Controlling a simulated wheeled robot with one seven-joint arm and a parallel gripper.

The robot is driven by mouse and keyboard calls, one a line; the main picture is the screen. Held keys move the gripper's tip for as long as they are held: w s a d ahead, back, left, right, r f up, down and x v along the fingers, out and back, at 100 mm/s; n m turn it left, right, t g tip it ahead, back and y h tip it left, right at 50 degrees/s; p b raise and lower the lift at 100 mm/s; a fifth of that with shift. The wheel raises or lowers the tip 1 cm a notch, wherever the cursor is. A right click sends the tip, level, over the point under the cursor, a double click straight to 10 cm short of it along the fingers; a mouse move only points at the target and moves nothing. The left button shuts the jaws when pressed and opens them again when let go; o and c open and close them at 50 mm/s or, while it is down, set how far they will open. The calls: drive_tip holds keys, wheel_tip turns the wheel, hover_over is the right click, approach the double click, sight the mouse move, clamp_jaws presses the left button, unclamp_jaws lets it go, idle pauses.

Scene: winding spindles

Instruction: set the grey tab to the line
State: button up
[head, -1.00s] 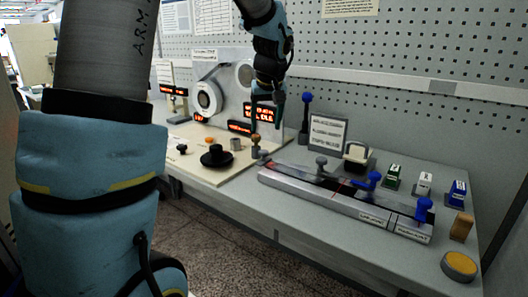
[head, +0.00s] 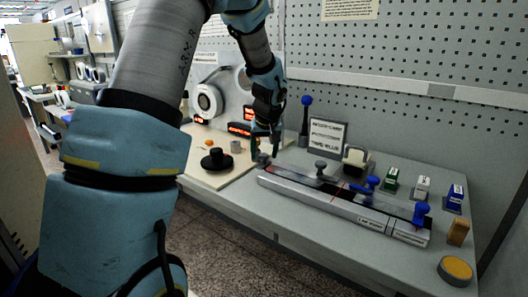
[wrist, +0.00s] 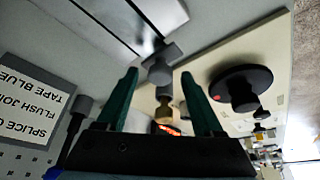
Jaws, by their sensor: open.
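The grey tab (head: 320,167) is a small grey knob standing near the left part of the long silver rail (head: 330,203) on the bench. A faint reddish mark on the rail lies just right of it; I cannot make out the line clearly. My gripper (head: 268,150) hangs pointing down, left of the tab and apart from it, near the rail's left end. In the wrist view my gripper (wrist: 160,85) has its two green fingers spread with nothing held. A grey knob (wrist: 160,66) shows beyond and between the fingertips, blurred.
Blue knobs (head: 420,213) stand farther right on the rail. A cream board with a black spool (head: 215,159) lies to the left. A sign (head: 327,135), a blue-topped post (head: 306,105) and several stamps (head: 455,197) stand behind or right. A yellow round pad (head: 456,269) lies front right.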

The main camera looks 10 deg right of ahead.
clamp_jaws()
idle(0.4)
idle(0.9)
